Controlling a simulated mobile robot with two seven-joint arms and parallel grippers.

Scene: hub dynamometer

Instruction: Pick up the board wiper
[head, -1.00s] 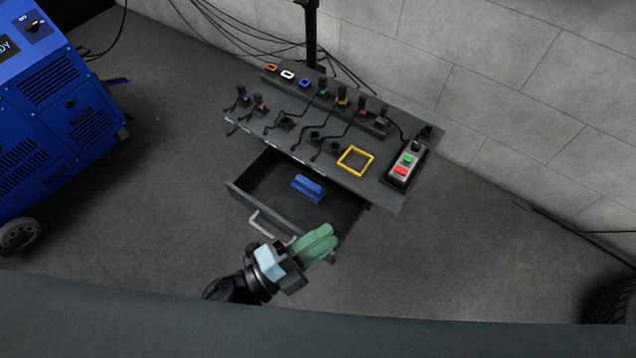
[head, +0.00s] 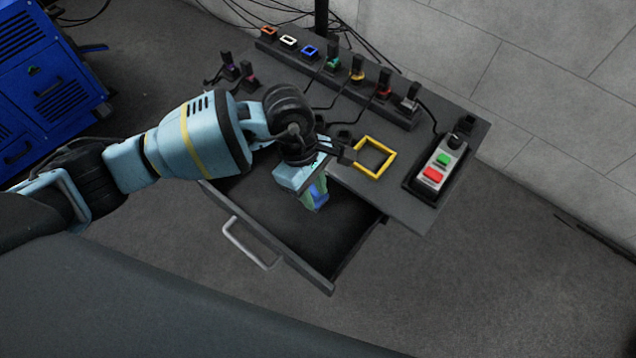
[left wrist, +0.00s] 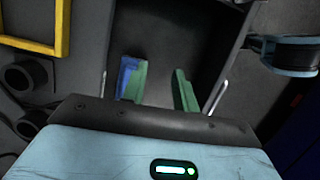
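The board wiper (head: 320,196) is a small blue block in the open drawer (head: 262,236), mostly hidden behind my left gripper (head: 311,194). That gripper comes down from above into the drawer with its green fingers at the wiper. In the left wrist view the green fingers (left wrist: 158,75) stand apart with a bare gap between them. The blue wiper (left wrist: 127,77) shows beside the left-hand finger, on its outer side in the picture. Whether they touch, I cannot tell. My right gripper is not in view.
The bench top above the drawer carries a yellow square frame (head: 375,157), a control box (head: 436,165) with green and red buttons, and a row of coloured connectors. The drawer has a pale handle (head: 246,246). A blue cabinet (head: 45,75) stands at left.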

